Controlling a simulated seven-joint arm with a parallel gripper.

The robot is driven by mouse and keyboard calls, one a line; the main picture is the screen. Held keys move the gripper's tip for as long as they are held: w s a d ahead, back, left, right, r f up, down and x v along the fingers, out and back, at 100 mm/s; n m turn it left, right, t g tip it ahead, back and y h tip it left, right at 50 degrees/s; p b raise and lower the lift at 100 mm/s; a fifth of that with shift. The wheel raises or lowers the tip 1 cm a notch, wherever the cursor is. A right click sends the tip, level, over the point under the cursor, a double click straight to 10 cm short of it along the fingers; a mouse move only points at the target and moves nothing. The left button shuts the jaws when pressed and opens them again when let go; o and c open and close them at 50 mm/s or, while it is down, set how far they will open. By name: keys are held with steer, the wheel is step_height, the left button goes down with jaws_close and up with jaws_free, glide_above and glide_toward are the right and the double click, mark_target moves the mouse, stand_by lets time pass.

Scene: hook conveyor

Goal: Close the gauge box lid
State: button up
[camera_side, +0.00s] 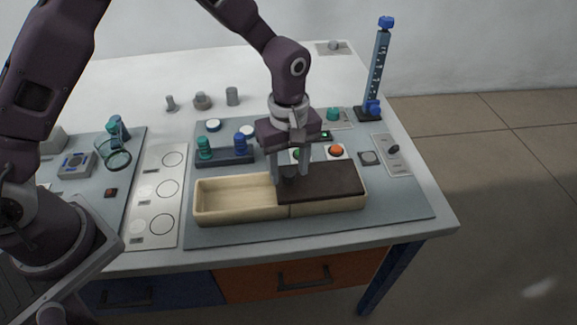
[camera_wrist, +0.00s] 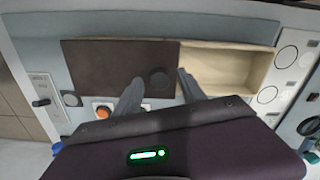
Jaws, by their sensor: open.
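The gauge box is a long pale wooden box (camera_side: 240,212) lying on the grey mat; its open compartment also shows in the wrist view (camera_wrist: 222,68). A dark brown lid (camera_side: 328,181) covers its right half in the side view and the left part in the wrist view (camera_wrist: 105,62). The left half is uncovered and looks empty. A dark round knob (camera_side: 289,172) stands near the lid's inner edge, seen also in the wrist view (camera_wrist: 157,79). My gripper (camera_side: 291,175) is open above the lid, pointing down, with a finger on either side of the knob. Gaps show between knob and fingers.
Behind the box stand a rack with teal and blue pegs (camera_side: 226,156) and an orange button (camera_side: 336,151). A blue upright post (camera_side: 379,70) stands at the back right. A white strip with circles (camera_side: 158,195) lies left of the box.

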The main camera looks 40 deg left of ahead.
jaws_close()
stand_by(1.4)
